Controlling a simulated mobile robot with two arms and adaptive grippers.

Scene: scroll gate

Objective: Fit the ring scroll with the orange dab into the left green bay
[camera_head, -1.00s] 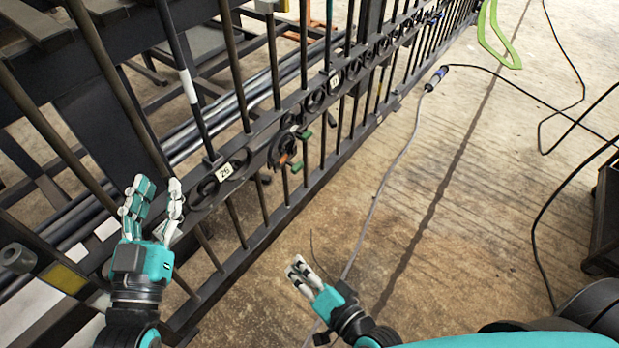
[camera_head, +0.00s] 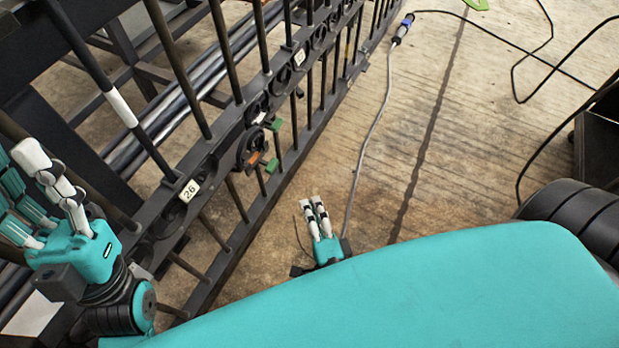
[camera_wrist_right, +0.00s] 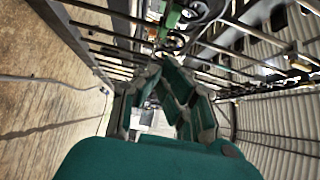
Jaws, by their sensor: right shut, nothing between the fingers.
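A dark ring scroll (camera_head: 250,146) with an orange dab (camera_head: 254,158) is at the gate's rail in the head view; I cannot tell whether it is seated or only resting there. Green marks show beside it, one above right (camera_head: 275,124) and one below right (camera_head: 271,166); which belongs to the left green bay is unclear. My right gripper (camera_head: 314,206) is shut and empty, below and right of the scroll, apart from the gate. Its fingers fill the middle of the right wrist view (camera_wrist_right: 167,82). My left gripper (camera_head: 28,180) is open and empty at the left edge, beside the gate.
The dark gate (camera_head: 205,165) runs diagonally with upright bars and a number 26 tag (camera_head: 190,190). A grey cable (camera_head: 367,140) lies on the concrete floor (camera_head: 450,120). A dark cabinet (camera_head: 600,140) stands at right. Floor between gate and cable is clear.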

